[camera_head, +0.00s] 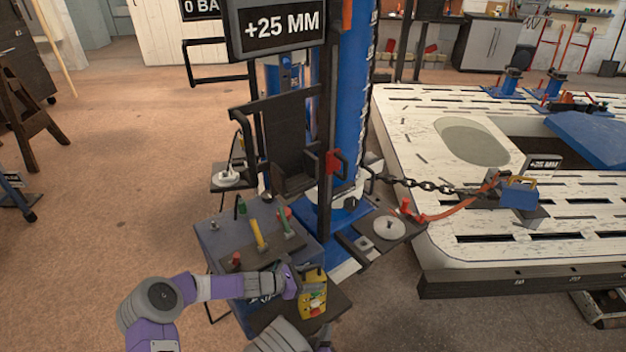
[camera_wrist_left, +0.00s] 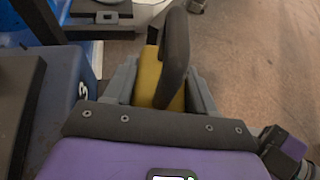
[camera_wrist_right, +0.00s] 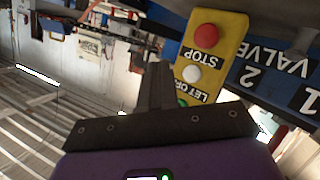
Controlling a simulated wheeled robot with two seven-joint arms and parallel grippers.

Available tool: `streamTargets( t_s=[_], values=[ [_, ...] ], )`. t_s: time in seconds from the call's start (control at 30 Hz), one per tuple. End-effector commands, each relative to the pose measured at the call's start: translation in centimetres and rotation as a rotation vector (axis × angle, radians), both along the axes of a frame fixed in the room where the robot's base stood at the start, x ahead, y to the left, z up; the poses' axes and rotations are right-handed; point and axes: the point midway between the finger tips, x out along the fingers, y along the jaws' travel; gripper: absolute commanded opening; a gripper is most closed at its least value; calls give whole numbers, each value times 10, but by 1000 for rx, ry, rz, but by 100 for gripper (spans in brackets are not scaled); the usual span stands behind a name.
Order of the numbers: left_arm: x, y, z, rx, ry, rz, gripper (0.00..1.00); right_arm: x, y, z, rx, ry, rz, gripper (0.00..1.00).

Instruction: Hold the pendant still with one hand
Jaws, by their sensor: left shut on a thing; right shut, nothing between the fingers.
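The pendant (camera_head: 313,306) is a yellow box with buttons, at the front edge of the blue cabinet in the head view. My left gripper (camera_head: 299,283) is shut on it; in the left wrist view the fingers (camera_wrist_left: 160,85) flank its yellow body (camera_wrist_left: 150,82), with a black loop handle (camera_wrist_left: 176,55) in front. In the right wrist view the pendant (camera_wrist_right: 218,50) shows a red STOP button, a white button and a partly hidden green one. My right gripper (camera_wrist_right: 157,75) is shut and empty, its tips beside the pendant's button face. Whether they touch is unclear.
The blue cabinet (camera_head: 205,250) carries yellow- and green-handled levers (camera_head: 260,235). Its panel (camera_wrist_right: 275,78) reads VALVE, 1 and 2. A blue column (camera_head: 350,100) stands behind. A chain (camera_head: 425,186) runs to a clamp (camera_head: 518,194) on the white slotted bench (camera_head: 450,250).

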Motion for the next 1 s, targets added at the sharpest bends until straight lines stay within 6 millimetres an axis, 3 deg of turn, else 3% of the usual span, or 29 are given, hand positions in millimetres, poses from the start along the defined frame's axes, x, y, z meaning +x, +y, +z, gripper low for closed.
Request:
streamTargets(
  t_s=[0.37,0.63,1.0],
  values=[
    [0,0,1,0,-2,1,0,-2,-1,0,-1,1,0,0],
    [0,0,1,0,-2,1,0,-35,-14,0,-2,0,1,0],
    [0,0,1,0,-2,1,0,-33,-14,0,0,-2,0,0]
  ],
)
